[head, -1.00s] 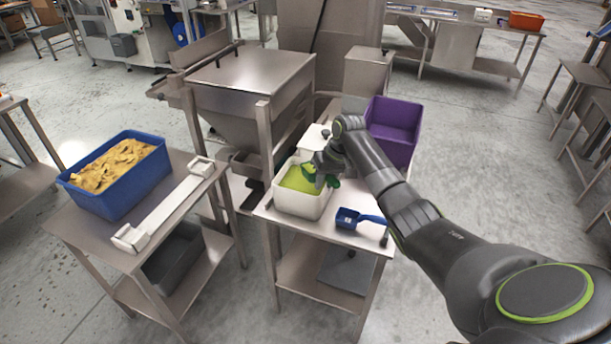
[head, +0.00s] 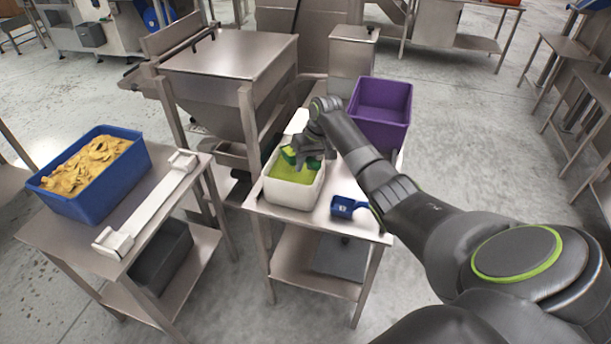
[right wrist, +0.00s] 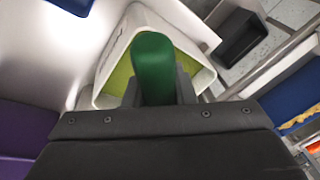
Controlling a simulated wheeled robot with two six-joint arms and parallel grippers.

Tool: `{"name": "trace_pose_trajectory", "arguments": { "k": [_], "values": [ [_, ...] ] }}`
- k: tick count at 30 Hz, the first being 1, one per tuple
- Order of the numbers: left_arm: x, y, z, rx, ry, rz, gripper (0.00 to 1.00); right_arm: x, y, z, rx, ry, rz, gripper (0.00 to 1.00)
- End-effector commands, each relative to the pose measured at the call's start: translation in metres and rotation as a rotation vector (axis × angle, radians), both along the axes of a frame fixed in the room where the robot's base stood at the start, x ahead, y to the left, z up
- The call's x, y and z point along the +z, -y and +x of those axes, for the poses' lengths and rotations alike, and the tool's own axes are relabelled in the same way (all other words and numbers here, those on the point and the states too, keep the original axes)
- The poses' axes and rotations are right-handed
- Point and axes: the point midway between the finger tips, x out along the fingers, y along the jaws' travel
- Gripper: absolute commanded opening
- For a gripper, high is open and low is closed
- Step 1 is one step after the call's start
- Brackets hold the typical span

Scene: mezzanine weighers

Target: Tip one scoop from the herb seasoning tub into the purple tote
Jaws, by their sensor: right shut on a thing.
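The herb seasoning tub is a white tub (head: 291,194) of yellow-green seasoning (head: 293,172) on the small steel table. My right gripper (head: 306,156) is over the tub's back part, shut on a green scoop (head: 289,153). In the right wrist view the scoop's green handle (right wrist: 153,68) stands between the fingers, with the tub (right wrist: 198,62) behind it. The scoop's bowl is mostly hidden, so its load cannot be told. The empty-looking purple tote (head: 381,134) stands behind and to the right of the tub, beyond my right arm. My left gripper is out of view.
A blue scoop (head: 344,207) lies on the table (head: 335,228) right of the tub. A steel hopper (head: 225,85) stands close behind. On the left table are a blue tote (head: 110,190) of yellow pieces and a white bar (head: 150,208).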

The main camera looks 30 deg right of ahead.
Motion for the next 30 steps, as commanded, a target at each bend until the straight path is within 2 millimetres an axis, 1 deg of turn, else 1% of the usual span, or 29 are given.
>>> {"name": "trace_pose_trajectory", "arguments": {
  "k": [1, 5, 7, 13, 17, 27, 30],
  "values": [
    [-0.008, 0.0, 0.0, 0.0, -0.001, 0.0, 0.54, -0.009, 0.0, 0.0, 0.0, 0.0, 0.0, 0.0],
    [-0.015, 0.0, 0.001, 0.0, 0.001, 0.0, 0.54, -0.02, 0.0, 0.0, 0.0, 0.001, 0.0, 0.0],
    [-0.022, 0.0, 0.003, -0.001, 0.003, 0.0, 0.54, -0.03, 0.0, 0.0, 0.0, -0.001, 0.0, 0.0],
    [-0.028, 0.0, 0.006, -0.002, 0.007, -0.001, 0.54, -0.038, 0.0, 0.0, 0.0, 0.0, 0.0, 0.0],
    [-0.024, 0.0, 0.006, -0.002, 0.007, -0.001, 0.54, -0.035, 0.0, -0.001, 0.0, 0.007, 0.0, 0.0],
    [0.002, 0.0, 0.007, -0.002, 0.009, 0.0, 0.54, -0.011, -0.001, -0.011, 0.0, 0.066, -0.005, 0.0],
    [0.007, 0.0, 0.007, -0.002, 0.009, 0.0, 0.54, -0.005, -0.001, -0.015, 0.0, 0.086, -0.007, 0.0]
  ]
}}
